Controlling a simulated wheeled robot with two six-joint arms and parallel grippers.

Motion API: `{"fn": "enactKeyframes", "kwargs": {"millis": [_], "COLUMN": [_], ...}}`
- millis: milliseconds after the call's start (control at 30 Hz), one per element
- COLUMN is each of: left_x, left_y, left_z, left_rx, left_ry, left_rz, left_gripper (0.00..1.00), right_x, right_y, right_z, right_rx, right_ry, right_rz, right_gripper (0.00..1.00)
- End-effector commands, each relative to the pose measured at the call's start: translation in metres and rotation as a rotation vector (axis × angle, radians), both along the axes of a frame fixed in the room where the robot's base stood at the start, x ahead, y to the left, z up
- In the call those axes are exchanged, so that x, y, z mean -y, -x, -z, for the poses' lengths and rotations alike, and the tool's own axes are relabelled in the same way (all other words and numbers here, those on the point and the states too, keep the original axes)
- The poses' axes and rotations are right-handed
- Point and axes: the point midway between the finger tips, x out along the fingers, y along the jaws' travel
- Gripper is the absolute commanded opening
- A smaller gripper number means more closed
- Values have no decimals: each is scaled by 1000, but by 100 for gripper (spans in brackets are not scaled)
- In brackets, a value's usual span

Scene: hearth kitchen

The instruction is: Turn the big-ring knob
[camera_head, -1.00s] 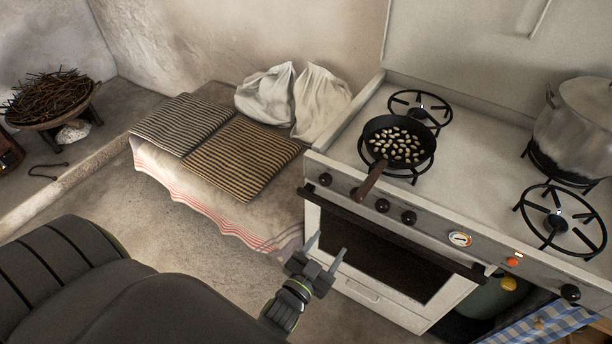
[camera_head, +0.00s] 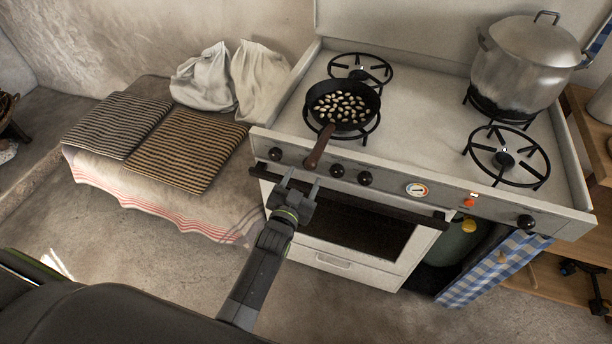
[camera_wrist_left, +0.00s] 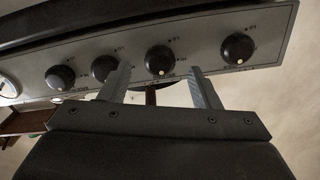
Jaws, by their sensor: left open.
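The white stove's front panel carries a row of black knobs: a left-end knob (camera_head: 276,154), two more right of the pan handle (camera_head: 337,171) (camera_head: 365,178), and a far-right knob (camera_head: 526,221). I cannot tell which is the big-ring knob; the labels are unreadable. My left gripper (camera_head: 302,181) is open and empty just in front of the panel, below the pan handle. In the left wrist view, one knob (camera_wrist_left: 159,60) shows between the open fingers (camera_wrist_left: 158,78), apparently beyond the tips. Another knob (camera_wrist_left: 237,48) is to the right. My right gripper is out of view.
A frying pan (camera_head: 343,104) with pale pieces sits on a left burner, its brown handle (camera_head: 319,147) overhanging the panel. A big lidded pot (camera_head: 518,67) stands at the back right. The oven rail (camera_head: 390,210) runs below the knobs. A cushioned bench (camera_head: 165,150) is left.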

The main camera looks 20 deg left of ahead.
Motion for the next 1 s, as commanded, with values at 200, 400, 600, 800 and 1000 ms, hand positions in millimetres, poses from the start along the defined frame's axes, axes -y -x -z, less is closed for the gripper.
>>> {"fn": "enactKeyframes", "kwargs": {"millis": [200, 400, 600, 800, 1000], "left_x": [0, 1, 1, 1, 1], "left_y": [-25, -32, -32, -32, -32], "left_z": [3, 0, 0, 0, 0], "left_rx": [1, 0, 0, 0, 0], "left_ry": [0, 0, -1, 0, 0], "left_rz": [-1, 0, 0, 0, 0], "left_gripper": [57, 57, 57, 37, 12], "right_x": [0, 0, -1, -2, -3], "right_y": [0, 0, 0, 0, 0], "right_z": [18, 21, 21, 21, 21], "right_rx": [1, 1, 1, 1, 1], "right_ry": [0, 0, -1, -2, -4], "right_rz": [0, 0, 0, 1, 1], "right_gripper": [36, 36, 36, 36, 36]}}
